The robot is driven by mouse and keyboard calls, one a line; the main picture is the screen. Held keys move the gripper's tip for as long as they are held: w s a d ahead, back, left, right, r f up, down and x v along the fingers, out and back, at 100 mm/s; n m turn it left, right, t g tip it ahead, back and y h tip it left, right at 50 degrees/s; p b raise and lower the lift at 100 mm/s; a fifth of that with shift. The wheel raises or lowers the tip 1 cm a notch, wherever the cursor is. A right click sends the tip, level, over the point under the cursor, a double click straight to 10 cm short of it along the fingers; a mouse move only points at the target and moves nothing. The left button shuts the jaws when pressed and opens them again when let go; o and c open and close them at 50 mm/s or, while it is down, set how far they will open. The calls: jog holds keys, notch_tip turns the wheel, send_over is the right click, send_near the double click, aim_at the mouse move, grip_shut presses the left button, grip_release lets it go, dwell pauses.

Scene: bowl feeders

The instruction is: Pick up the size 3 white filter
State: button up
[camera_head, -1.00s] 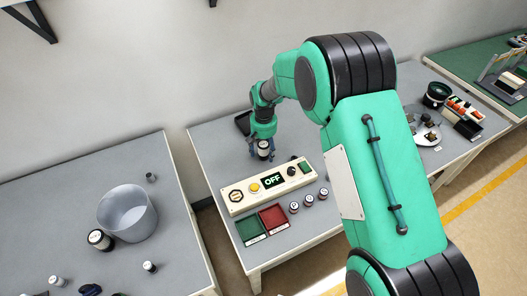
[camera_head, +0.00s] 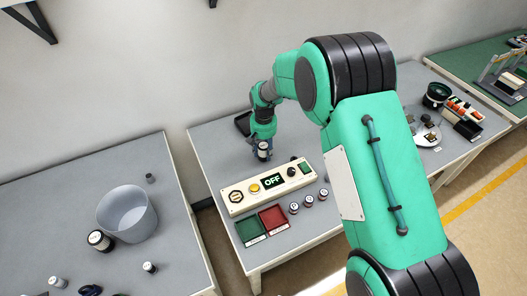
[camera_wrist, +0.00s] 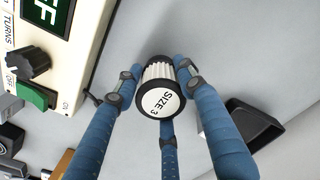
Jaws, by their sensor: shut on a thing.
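The size 3 white filter (camera_wrist: 158,88) has pleated white sides, black end rims and a white face reading "SIZE 3". It shows between the blue fingers of my gripper (camera_wrist: 155,85) in the wrist view. The fingers press on its sides, and my gripper is shut on it. In the head view my gripper (camera_head: 262,152) holds the filter (camera_head: 263,153) behind the control panel, with the fingers partly covering it. I cannot tell whether the filter is clear of the table.
A cream control panel (camera_head: 238,198) with an OFF display stands in front of my gripper. Green (camera_head: 250,230) and red (camera_head: 273,219) trays and several small canisters (camera_head: 309,201) sit nearer. A dark tray (camera_wrist: 240,128) lies beside the gripper. A grey bucket (camera_head: 127,213) stands on the left table.

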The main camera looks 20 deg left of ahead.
notch_tip(320, 180, up, 10)
jog(key=shift+p, duration=1.1)
